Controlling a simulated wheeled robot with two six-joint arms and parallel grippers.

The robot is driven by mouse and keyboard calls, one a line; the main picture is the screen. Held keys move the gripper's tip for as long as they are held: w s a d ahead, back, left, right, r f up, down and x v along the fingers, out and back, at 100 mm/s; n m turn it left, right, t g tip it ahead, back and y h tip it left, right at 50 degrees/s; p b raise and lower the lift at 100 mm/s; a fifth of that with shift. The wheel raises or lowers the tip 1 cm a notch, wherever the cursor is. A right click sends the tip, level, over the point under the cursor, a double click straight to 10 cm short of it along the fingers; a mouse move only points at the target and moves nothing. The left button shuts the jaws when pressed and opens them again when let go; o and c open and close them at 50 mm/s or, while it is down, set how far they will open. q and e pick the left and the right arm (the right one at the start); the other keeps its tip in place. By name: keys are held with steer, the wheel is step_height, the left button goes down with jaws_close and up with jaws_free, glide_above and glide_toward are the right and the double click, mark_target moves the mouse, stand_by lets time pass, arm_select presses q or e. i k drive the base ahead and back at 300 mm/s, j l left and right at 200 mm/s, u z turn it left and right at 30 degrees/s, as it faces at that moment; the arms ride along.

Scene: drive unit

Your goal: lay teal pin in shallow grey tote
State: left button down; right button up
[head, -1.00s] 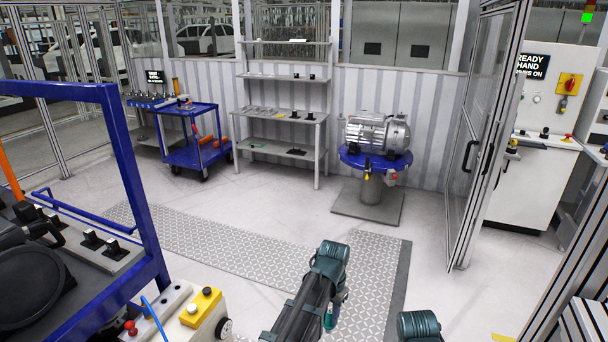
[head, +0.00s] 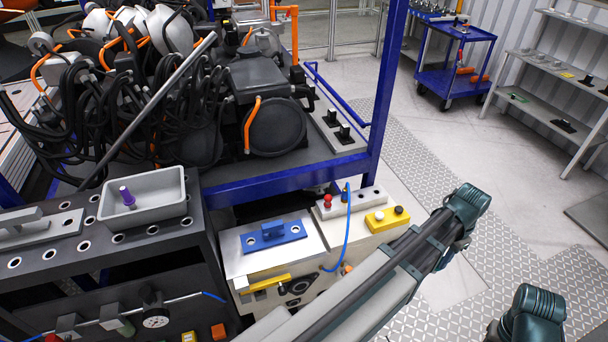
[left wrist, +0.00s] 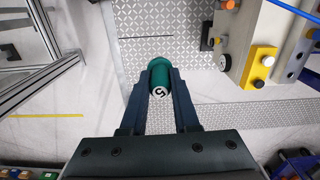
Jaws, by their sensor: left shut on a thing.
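In the left wrist view my left gripper (left wrist: 160,76) is shut on the teal pin (left wrist: 160,84), a short cylinder with a wider collar at its far end and a white end face marked 5. The floor lies beneath it. The shallow grey tote (head: 158,212) stands on the dark bench at the left of the head view. A purple pin (head: 127,196) is in it. My left arm reaches in right of centre in the head view, well away from the tote; its jaws are not clear there.
A blue-framed rack (head: 285,175) with cables and dark parts stands behind the tote. A white unit (head: 265,250) with a blue handled plate and a yellow button box (head: 387,218) lies between tote and arm. A grey handled block (head: 40,228) sits left of the tote.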

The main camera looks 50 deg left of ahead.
mark_target(166, 200)
steer(key=u, duration=1.6)
